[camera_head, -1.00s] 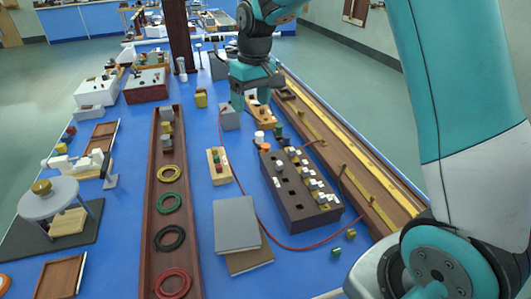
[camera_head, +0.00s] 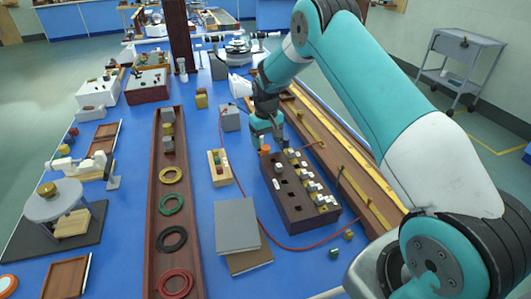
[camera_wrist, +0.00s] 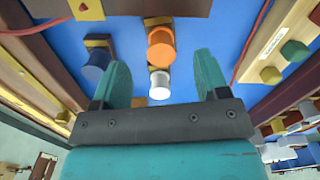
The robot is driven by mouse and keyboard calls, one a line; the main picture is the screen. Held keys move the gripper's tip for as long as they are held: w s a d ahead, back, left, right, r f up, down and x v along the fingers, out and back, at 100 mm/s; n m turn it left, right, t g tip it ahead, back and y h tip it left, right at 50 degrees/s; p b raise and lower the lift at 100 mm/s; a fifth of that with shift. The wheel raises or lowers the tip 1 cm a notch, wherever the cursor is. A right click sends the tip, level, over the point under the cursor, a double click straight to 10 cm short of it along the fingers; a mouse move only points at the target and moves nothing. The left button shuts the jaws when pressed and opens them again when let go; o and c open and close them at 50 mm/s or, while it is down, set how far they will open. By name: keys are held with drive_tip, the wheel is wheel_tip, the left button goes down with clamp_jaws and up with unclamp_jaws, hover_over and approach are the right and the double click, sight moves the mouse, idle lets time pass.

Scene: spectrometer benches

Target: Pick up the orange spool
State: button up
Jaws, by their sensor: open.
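The orange spool (camera_head: 265,149) stands on the blue bench at the far end of the dark socketed box, partly hidden by my gripper (camera_head: 268,136). In the wrist view the orange spool (camera_wrist: 161,46) lies just beyond the fingertips, near the middle of the gap. My gripper (camera_wrist: 162,72) is open, with its two teal fingers apart and nothing held. A silver-white spool (camera_wrist: 160,84) shows between the fingers, close to the orange one. I cannot tell how high the fingers are above the bench.
A blue spool (camera_wrist: 96,64) is beside the left finger in the wrist view. The dark box (camera_head: 307,212) with several small plugs stands close in front. A long wooden rail (camera_head: 345,165) runs at the right. A red cable (camera_head: 275,245) curls around the box. A grey block (camera_head: 230,117) stands left.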

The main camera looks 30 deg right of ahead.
sight(266, 147)
wheel_tip(266, 147, down, 6)
drive_tip(key=shift+w+r+p, duration=0.15)
drive_tip(key=shift+p, duration=0.8)
drive_tip(key=shift+c, duration=0.5)
drive_tip(key=c, duration=0.9)
